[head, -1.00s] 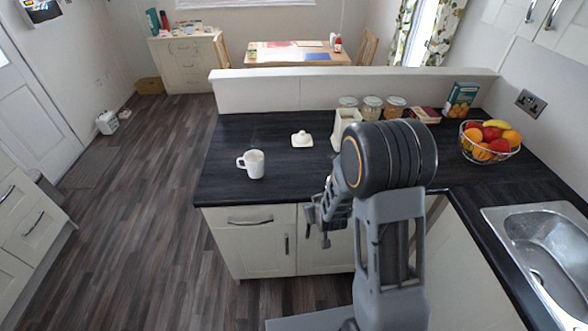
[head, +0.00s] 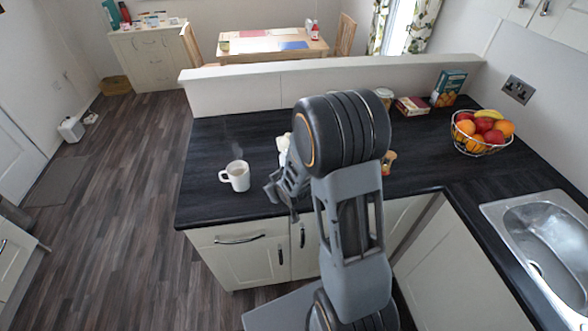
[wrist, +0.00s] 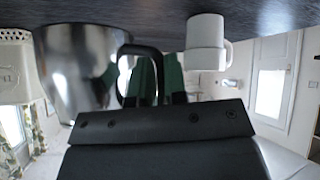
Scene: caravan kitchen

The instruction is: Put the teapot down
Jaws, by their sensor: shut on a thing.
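My gripper (head: 281,190) is low at the counter's front edge, just right of the white mug (head: 235,176) in the head view. The wrist view is upside down, with the dark counter (wrist: 160,18) along its top. There, my gripper (wrist: 157,80) is shut on the black handle of the shiny metal teapot (wrist: 75,70). The teapot's base is close to the counter; I cannot tell whether it touches. The mug, also in the wrist view (wrist: 206,45), stands upright and apart, with brown drink and faint steam.
A white dish (head: 283,143) is partly hidden behind my arm. A glass jar (head: 384,96), a box (head: 448,87) and a fruit basket (head: 481,132) stand farther back and right. A small orange-brown thing (head: 389,161) shows beside my arm. The counter left of the mug is clear.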

